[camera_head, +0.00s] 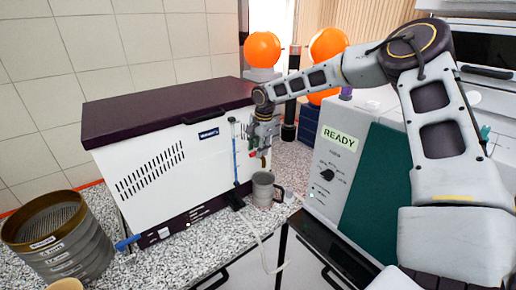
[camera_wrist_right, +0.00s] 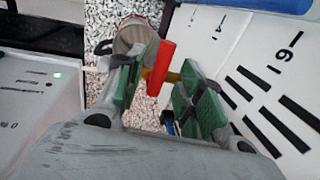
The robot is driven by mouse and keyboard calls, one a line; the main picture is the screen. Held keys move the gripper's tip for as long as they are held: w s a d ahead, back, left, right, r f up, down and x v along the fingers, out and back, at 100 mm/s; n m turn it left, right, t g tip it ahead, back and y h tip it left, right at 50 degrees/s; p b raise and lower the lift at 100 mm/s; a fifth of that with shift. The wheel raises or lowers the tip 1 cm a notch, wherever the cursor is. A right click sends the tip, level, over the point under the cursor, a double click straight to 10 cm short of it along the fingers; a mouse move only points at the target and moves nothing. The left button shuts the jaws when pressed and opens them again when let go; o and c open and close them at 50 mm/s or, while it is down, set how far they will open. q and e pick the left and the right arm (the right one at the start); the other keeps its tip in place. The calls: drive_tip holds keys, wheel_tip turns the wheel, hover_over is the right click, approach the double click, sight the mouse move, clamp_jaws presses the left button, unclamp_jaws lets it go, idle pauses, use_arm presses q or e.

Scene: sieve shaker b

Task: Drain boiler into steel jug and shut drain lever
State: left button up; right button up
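The boiler (camera_head: 175,160) is a white box with a dark purple lid. Its red drain lever (camera_wrist_right: 160,67), on a brass-coloured tap (camera_wrist_right: 173,77), shows in the right wrist view. The steel jug (camera_head: 264,190) stands upright on the counter at the boiler's right end, below the tap area; its rim (camera_wrist_right: 135,35) also shows in the wrist view. My right gripper (camera_wrist_right: 160,90) is open, its green-padded fingers either side of the red lever with a gap on the right; in the head view it (camera_head: 260,138) is above the jug. Water flow cannot be made out. My left gripper is out of view.
A sieve stack (camera_head: 65,240) stands at the left front. A machine with a READY display (camera_head: 340,137) stands right of the jug. Orange balls (camera_head: 262,49) are behind. A pale cable (camera_head: 266,245) hangs over the counter's front edge.

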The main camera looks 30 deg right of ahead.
drive_tip(key=shift+f, duration=0.35)
clamp_jaws()
drive_tip(key=shift+n, duration=0.5)
drive_tip(key=shift+s+d+n+g+y+p, duration=0.15)
drive_tip(key=shift+s+d+n+y, duration=0.1)
drive_tip(key=shift+n, duration=1.1)
drive_tip(key=shift+s+d+n+g+y+p, duration=0.1)
drive_tip(key=shift+n+y, duration=0.1)
drive_tip(key=shift+n, duration=1.1)
drive_tip(key=shift+s+d+n+g+y+p, duration=0.15)
drive_tip(key=shift+s+d+n+y, duration=0.1)
drive_tip(key=shift+n, duration=1.1)
drive_tip(key=shift+r, duration=0.1)
